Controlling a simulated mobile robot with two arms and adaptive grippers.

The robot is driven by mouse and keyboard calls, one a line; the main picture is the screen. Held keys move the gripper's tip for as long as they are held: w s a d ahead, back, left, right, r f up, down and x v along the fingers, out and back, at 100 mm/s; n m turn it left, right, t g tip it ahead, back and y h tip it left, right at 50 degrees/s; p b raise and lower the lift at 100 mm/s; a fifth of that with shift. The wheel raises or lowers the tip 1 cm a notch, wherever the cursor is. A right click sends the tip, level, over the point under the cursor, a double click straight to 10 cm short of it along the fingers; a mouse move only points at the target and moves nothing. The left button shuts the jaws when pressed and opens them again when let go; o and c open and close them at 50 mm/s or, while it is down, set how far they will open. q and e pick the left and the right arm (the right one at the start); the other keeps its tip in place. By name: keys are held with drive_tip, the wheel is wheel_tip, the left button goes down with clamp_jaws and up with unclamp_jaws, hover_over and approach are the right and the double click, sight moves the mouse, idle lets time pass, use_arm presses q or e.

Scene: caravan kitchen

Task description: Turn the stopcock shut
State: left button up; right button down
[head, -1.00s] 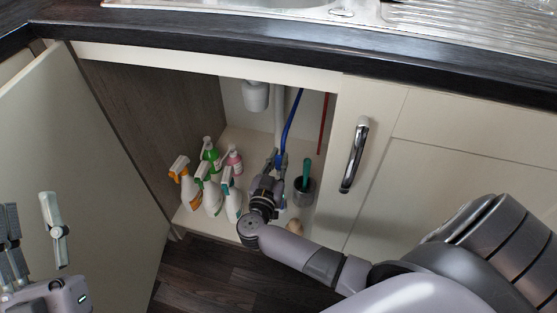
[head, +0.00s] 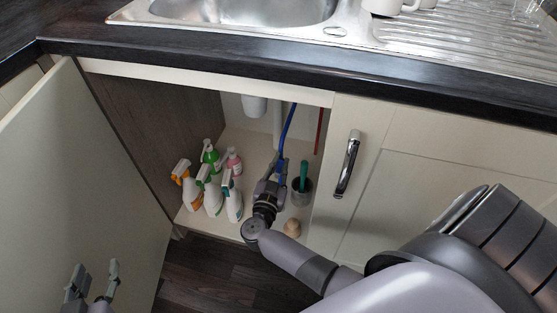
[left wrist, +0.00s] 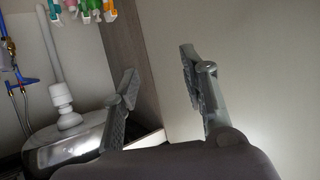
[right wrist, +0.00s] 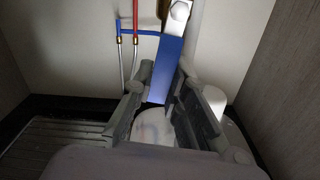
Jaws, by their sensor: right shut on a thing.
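The stopcock's flat blue lever (right wrist: 168,68) shows in the right wrist view, with its metal end (right wrist: 177,18) at the top. My right gripper (right wrist: 165,95) is shut on this lever, one finger on each side. In the head view, the right gripper (head: 271,178) reaches into the open cupboard, at the lower end of the blue pipe (head: 287,128); it hides most of the stopcock there. My left gripper (head: 93,278) is open and empty, low at the left near the cupboard door. Its fingers (left wrist: 160,85) stand wide apart in the left wrist view.
Several spray bottles (head: 212,198) stand left of the right gripper. A dark pot (head: 301,192) with a green-handled brush and a small wooden object (head: 292,228) are close on its right. The open door (head: 75,165) is at left; the worktop edge (head: 300,68) overhangs the cupboard.

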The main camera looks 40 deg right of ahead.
drive_tip(key=shift+s+d+m+p, duration=0.15)
drive_tip(key=shift+s+m+p, duration=0.2)
drive_tip(key=shift+p, duration=0.4)
use_arm(q)
drive_tip(key=s+a+f+g+y+p, duration=0.1)
drive_tip(key=s+a+f+g, duration=0.1)
drive_tip(key=s+f+g, duration=0.3)
drive_tip(key=s+a+f+g+y, duration=0.1)
drive_tip(key=s+a+f+g, duration=0.25)
drive_tip(key=s, duration=0.35)
drive_tip(key=w+d+r+t+h+b, duration=0.1)
drive_tip(key=w+d+r+t, duration=0.2)
drive_tip(key=w+t, duration=0.15)
drive_tip(key=w+d+r+t+b, duration=0.2)
drive_tip(key=w+r+t, duration=0.15)
drive_tip(key=w, duration=0.25)
drive_tip(key=w+d+r+t+h+b, duration=0.1)
drive_tip(key=w+r+t, duration=0.1)
drive_tip(key=r+t, duration=0.2)
drive_tip(key=w+d+r+t+h+b, duration=0.1)
drive_tip(key=r+t+h, duration=0.1)
drive_tip(key=r, duration=0.7)
drive_tip(key=shift+w+d+r+t+b, duration=0.35)
drive_tip(key=shift+d+t, duration=0.05)
drive_tip(key=shift+t, duration=0.45)
use_arm(e)
drive_tip(key=s+d+f+m, duration=0.3)
drive_tip(key=f+m, duration=0.3)
drive_tip(key=m, duration=0.9)
drive_tip(key=shift+s, duration=0.2)
